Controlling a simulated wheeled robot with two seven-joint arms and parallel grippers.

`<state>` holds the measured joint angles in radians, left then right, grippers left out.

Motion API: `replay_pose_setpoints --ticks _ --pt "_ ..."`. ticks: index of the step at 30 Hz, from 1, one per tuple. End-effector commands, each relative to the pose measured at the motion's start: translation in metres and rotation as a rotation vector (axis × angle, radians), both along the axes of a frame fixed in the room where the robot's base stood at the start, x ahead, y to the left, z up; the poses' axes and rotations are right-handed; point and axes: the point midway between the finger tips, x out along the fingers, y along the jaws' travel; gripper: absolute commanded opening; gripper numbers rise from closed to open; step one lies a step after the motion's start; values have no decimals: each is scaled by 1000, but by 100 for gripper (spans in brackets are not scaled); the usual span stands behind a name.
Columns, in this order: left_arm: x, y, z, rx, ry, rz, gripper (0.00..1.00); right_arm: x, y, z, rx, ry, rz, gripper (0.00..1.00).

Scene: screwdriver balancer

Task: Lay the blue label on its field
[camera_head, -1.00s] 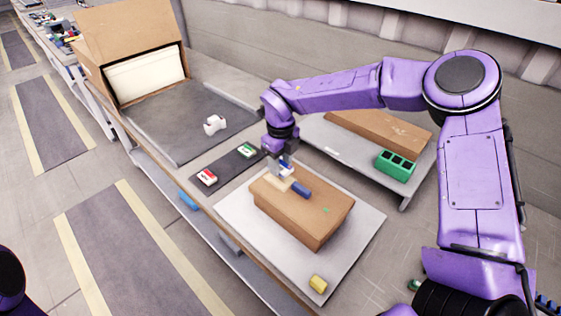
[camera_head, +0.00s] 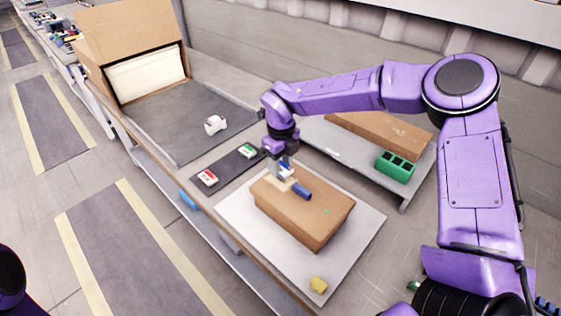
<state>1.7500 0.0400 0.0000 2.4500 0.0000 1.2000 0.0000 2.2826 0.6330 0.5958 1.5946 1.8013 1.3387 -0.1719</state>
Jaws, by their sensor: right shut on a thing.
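My left gripper is out of view.
A dark strip (camera_head: 226,168) holds a red-and-white label (camera_head: 207,178) and a green-and-white label (camera_head: 246,151). The box stands on a light board (camera_head: 355,246) with a yellow block (camera_head: 318,284). A green holder (camera_head: 396,166) stands at right, a white object (camera_head: 215,125) behind.

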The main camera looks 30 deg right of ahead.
Motion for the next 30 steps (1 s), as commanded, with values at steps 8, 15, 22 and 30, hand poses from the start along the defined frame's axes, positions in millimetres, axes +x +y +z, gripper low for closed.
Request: replay_pose_setpoints --ticks 8,15,22,30 --pt "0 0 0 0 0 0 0 0 0 0 -1 0 0 7" --pt "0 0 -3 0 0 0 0 0 0 -4 -1 0 0 7" --pt "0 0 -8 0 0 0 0 0 0 -13 -1 0 0 7" --pt "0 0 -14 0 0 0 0 0 0 -23 -1 0 -1 7"
